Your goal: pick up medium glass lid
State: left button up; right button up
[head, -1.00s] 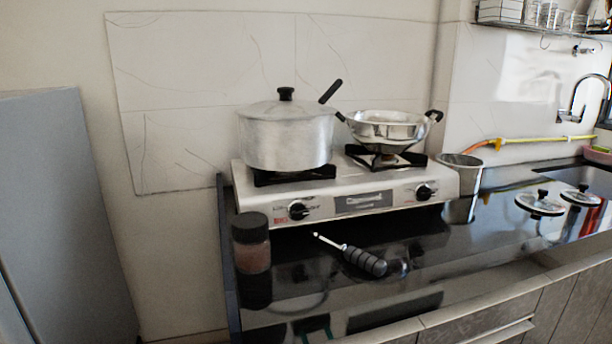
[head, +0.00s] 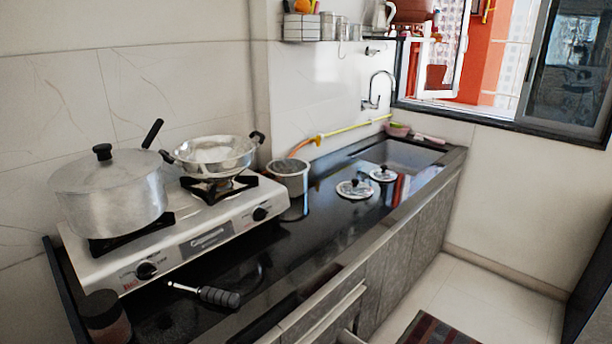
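Two round glass lids with black knobs lie on the black counter (head: 322,221) in front of the sink. The nearer lid (head: 346,191) looks a little larger, and the farther lid (head: 376,175) is just behind it to the right. I cannot tell for certain which of them is the medium one. Both lie flat, knob up. Neither of my grippers is in the head view.
A two-burner stove (head: 207,234) holds a lidded pot (head: 112,194) and a steel pan (head: 214,160). A steel cup (head: 290,178) stands left of the lids. A lighter (head: 215,296) and a jar (head: 104,318) are near the front. Floor (head: 470,285) is open at right.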

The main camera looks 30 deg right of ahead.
aim_at(357, 189)
jog(key=z, duration=1.2)
